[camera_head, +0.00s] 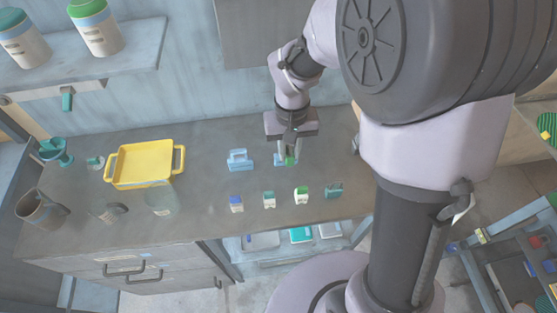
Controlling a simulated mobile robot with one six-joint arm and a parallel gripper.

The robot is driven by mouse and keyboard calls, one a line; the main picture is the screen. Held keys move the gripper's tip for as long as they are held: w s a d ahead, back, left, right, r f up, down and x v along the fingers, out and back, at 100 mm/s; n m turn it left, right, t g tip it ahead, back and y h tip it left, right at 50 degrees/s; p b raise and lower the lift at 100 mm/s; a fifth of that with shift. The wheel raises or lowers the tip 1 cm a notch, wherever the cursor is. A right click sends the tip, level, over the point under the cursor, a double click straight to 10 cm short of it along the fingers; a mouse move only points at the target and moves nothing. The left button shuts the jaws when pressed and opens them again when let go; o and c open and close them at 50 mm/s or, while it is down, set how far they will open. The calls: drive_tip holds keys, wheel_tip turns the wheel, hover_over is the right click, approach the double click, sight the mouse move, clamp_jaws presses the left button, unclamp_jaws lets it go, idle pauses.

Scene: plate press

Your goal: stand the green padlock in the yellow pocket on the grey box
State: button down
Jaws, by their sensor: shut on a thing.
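My gripper (288,154) points down over the back middle of the grey counter, shut on a small green thing (291,161), which I take to be the green padlock. Its shape is mostly hidden by the fingers, and I cannot tell whether it touches the counter. A light blue piece (278,160) shows close beside it on the left. I cannot make out a grey box with a yellow pocket in this view.
A blue block-like object (239,160) stands left of my gripper. Several small items, including a white and green one (302,195) and a teal one (334,190), line the counter's front. A yellow tray (112,176) stands at left. My arm covers the right side.

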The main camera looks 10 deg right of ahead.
sight(289, 178)
drive_tip(key=f+b, duration=0.4)
drive_tip(key=f, duration=0.5)
drive_tip(key=shift+d+f, duration=0.1)
drive_tip(key=shift+d, duration=0.1)
drive_tip(key=shift+f, duration=0.2)
drive_tip(key=c, duration=1.3)
unclamp_jaws()
drive_tip(key=shift+r, duration=0.1)
